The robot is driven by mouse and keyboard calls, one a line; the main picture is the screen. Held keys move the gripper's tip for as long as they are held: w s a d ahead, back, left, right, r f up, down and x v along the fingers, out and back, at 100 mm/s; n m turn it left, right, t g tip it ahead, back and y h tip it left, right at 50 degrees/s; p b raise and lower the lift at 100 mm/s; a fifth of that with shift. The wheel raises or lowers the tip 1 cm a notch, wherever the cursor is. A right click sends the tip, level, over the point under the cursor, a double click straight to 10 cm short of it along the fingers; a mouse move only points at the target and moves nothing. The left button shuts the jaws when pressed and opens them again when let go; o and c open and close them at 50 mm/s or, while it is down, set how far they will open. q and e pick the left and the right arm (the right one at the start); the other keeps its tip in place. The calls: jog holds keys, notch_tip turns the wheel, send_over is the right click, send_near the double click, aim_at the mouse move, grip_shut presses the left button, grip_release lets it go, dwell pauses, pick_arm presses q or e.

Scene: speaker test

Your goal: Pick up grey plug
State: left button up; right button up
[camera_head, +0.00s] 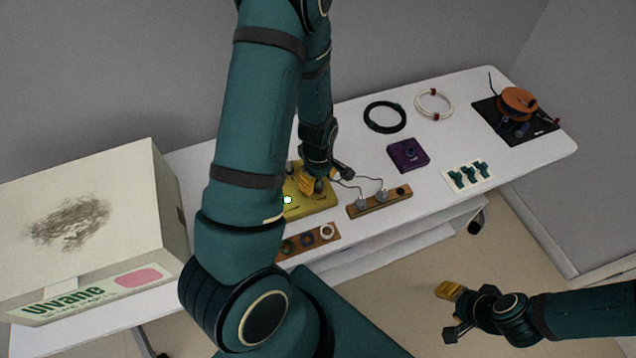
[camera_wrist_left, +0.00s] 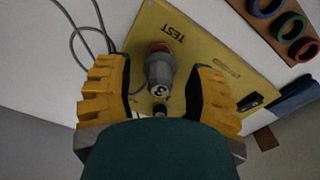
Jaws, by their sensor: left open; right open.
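A grey plug (camera_wrist_left: 160,70) with a red end and a number 3 shows in the left wrist view, over the yellow TEST board (camera_wrist_left: 210,50). My left gripper (camera_wrist_left: 156,82) is open, with one yellow finger on each side of the plug and visible gaps between. In the head view my left gripper (camera_head: 325,181) is low over the right part of the yellow board (camera_head: 312,205); the plug between its fingers is hidden there. My right gripper (camera_head: 449,312) is open and empty, off the table's front edge over the floor.
A wooden strip (camera_head: 398,194) with two grey plugs and cables lies right of the board; a ring strip (camera_head: 318,238) lies in front. A purple box (camera_head: 408,154), black cable coil (camera_head: 385,117), white coil (camera_head: 434,104) and orange reel (camera_head: 517,103) stand farther right. A large carton (camera_head: 120,190) stands left.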

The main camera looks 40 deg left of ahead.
pick_arm(q)
jog(key=shift+o, duration=0.3)
grip_shut()
jog(key=shift+r, duration=0.15)
notch_tip(320, 180, up, 10)
jog(key=p, duration=0.2)
jog(key=shift+p, duration=0.35)
notch_tip(320, 180, up, 4)
jog(key=p, duration=0.4)
